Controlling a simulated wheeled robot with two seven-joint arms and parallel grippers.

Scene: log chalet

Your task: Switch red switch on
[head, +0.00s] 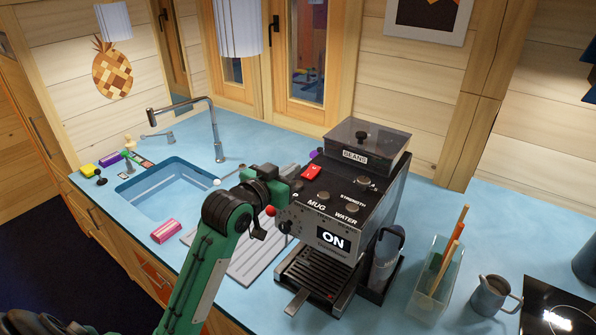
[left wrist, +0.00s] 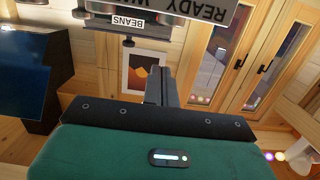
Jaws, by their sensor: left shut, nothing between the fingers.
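The red switch (head: 311,172) sits on top of the dark coffee machine (head: 345,205), near its left edge. The machine's front display (head: 333,239) reads ON. My left gripper (head: 297,184) is at the machine's upper left edge, just left of the red switch; I cannot tell whether it touches. In the left wrist view its fingers (left wrist: 160,86) are together with nothing between them. The red switch does not show there. An upside-down READY sign (left wrist: 207,10) and BEANS label (left wrist: 126,22) show there. My right gripper is not in view.
A clear bin with wooden sticks (head: 436,275) and a grey mug (head: 490,294) stand right of the machine. A sink (head: 165,190) with a tap is at left. A pink-and-white box (head: 166,231) lies on the blue counter. A red ball knob (head: 270,210) is beside my left wrist.

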